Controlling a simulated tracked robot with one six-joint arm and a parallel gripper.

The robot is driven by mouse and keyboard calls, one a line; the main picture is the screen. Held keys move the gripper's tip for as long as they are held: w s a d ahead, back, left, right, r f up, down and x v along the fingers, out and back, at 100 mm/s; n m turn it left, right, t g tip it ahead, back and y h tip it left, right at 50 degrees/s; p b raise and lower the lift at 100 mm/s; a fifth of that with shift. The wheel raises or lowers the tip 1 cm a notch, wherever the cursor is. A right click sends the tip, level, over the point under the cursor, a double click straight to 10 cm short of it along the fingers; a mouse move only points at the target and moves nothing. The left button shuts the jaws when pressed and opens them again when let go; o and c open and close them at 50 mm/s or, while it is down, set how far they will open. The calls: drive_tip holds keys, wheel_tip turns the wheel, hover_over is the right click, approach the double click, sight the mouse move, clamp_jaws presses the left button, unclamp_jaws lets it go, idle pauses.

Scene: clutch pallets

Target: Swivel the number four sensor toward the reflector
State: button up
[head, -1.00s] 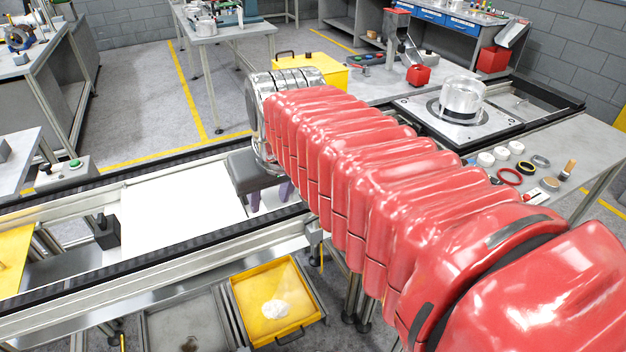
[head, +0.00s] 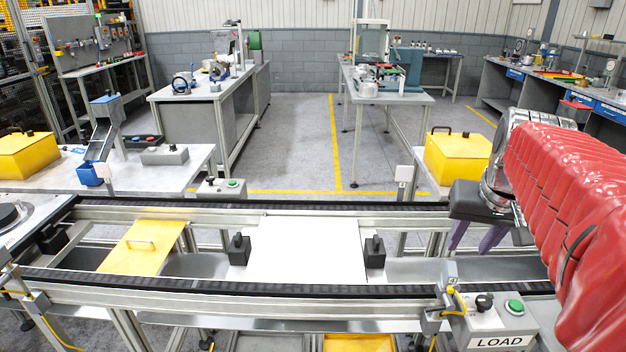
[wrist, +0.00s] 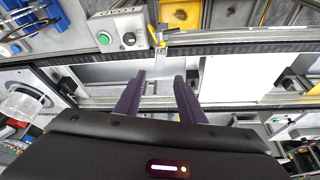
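A small sensor (head: 452,285) with a label that looks like a 4 and a yellow cable sits on a bracket at the near rail, beside the LOAD box. In the wrist view, a yellow-marked sensor bracket (wrist: 159,36) shows above the fingers. A pale square plate (head: 404,173), possibly the reflector, stands on a post behind the far rail. Which way the sensor faces cannot be told. My gripper (head: 471,245) hangs over the conveyor at the right, behind the sensor and apart from it. Its two purple fingers (wrist: 158,85) are apart with nothing between them.
The LOAD box (head: 497,335) with black and green buttons stands right of the sensor. A white plate (head: 308,250) and yellow plate (head: 143,247) lie along the conveyor between black-edged rails. A yellow bin (head: 458,157) stands beyond the far rail. Another cabled sensor (head: 38,302) is at near left.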

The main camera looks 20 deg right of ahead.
sight(452, 269)
drive_tip(key=x, duration=1.3)
drive_tip(key=shift+w+d+f, duration=0.1)
drive_tip(key=shift+w+f, duration=0.05)
drive_tip(key=shift+f, duration=0.1)
drive_tip(key=shift+c, duration=0.4)
clamp_jaws()
